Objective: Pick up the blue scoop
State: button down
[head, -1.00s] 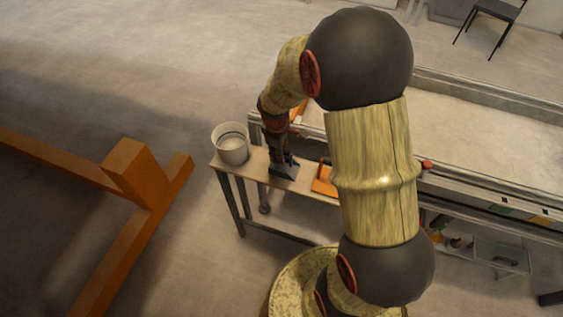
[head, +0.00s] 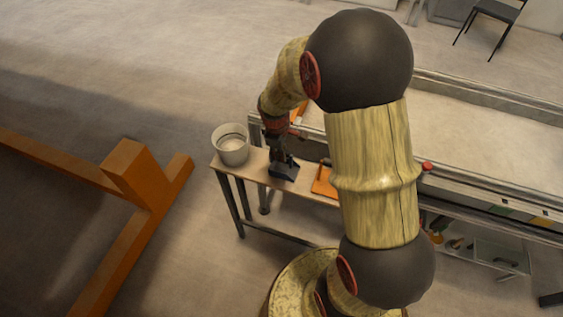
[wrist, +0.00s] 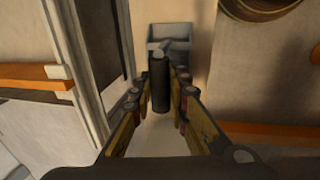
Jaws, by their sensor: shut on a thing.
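The blue scoop (head: 284,172) looks dark blue-grey in the head view. It is at the narrow bench, right of the white bucket (head: 232,150). My gripper (head: 279,157) reaches down over it from above. In the wrist view the scoop's dark upright handle (wrist: 161,88) stands between the two fingers of my gripper (wrist: 161,104), and its grey pan (wrist: 170,34) shows beyond them. My gripper is shut on the handle. I cannot tell whether the scoop still touches the bench top. My fingers partly hide the scoop in the head view.
The narrow wooden bench (head: 256,166) runs along the sandbed (head: 490,122). An orange item (head: 323,182) lies on the bench right of the scoop. A bucket rim (wrist: 262,5) shows at the top right of the wrist view. A large orange frame (head: 135,170) stands at left.

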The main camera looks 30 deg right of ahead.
jog(key=shift+r, duration=0.45)
jog(key=r+p, duration=0.1)
jog(key=r, duration=0.2)
jog(key=shift+s+r+p, duration=0.3)
jog(key=shift+s+p, duration=0.05)
jog(key=shift+p, duration=0.05)
jog(key=s+a+r+p, duration=0.1)
jog(key=s+r, duration=0.3)
jog(key=s, duration=0.2)
jog(key=s+a+r+p, duration=0.1)
jog(key=s+r+p, duration=0.1)
jog(key=s+r, duration=0.2)
jog(key=s, duration=0.3)
jog(key=shift+a+r, duration=0.15)
jog(key=shift+r, duration=0.15)
jog(key=c, duration=2.3)
grip_release()
grip_shut()
